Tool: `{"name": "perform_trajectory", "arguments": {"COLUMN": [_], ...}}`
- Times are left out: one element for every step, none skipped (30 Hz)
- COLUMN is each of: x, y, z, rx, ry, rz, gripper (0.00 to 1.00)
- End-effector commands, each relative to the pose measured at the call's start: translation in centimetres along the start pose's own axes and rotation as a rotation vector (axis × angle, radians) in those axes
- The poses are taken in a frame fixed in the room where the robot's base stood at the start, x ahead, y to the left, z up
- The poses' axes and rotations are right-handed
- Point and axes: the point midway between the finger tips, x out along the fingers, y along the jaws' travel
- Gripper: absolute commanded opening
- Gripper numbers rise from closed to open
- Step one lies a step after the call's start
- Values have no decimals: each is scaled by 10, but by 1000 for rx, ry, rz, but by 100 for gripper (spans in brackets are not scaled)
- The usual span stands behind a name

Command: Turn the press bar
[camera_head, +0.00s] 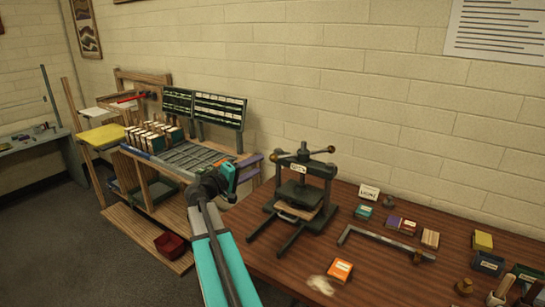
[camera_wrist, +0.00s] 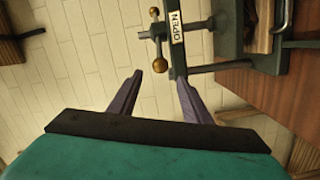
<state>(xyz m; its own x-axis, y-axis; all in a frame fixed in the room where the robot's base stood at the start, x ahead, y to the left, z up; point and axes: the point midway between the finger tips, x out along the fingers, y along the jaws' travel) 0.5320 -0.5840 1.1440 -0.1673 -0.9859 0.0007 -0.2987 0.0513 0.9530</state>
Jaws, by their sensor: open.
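The press (camera_head: 302,195) is a dark metal frame standing on the brown table. Its press bar (camera_head: 315,152) lies across the top, with a brass knob at each end. In the wrist view the press bar (camera_wrist: 156,32) and its two brass knobs show at the top. A label (camera_wrist: 176,27) reading OPEN is on the press beside the bar. My gripper (camera_head: 259,164) is left of the press, near the bar's left knob. In the wrist view my gripper (camera_wrist: 159,84) is open and empty, its purple fingers apart. The nearer knob (camera_wrist: 160,65) appears ahead, between the fingertip lines.
A wooden rack with sorted type and trays (camera_head: 185,155) stands left of the press. Right of it on the table (camera_head: 390,270) lie a metal bracket (camera_head: 385,240), an orange box (camera_head: 340,269) and several small boxes. A brick wall stands close behind.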

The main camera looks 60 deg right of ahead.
Motion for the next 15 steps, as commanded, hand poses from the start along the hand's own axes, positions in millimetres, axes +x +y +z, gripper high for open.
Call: {"name": "perform_trajectory", "arguments": {"x": [9,13,19,23,28,33,38,42,48,52,56,62,66,70,75], "y": [2,2,2,2,2,2,2,2,2,2,2,2,2,2,1], "z": [-2,-2,-1,-1,-2,-2,-2,-1,-1,-2,-2,-2,-1,-1,-1], "rx": [-1,-1,-1,-1,-1,-1,-2,-1,-1,-1,-1,-1,-1,-1,-1], "ry": [-1,-1,-2,-2,-1,-1,-2,-2,-2,-1,-1,-2,-2,-2,-1], "rz": [0,0,0,0,0,0,0,1,0,0,0,0,0,0,-1], "gripper": [44,44,44,44,44,44,44,44,44,44,44,44,44,44,44]}}
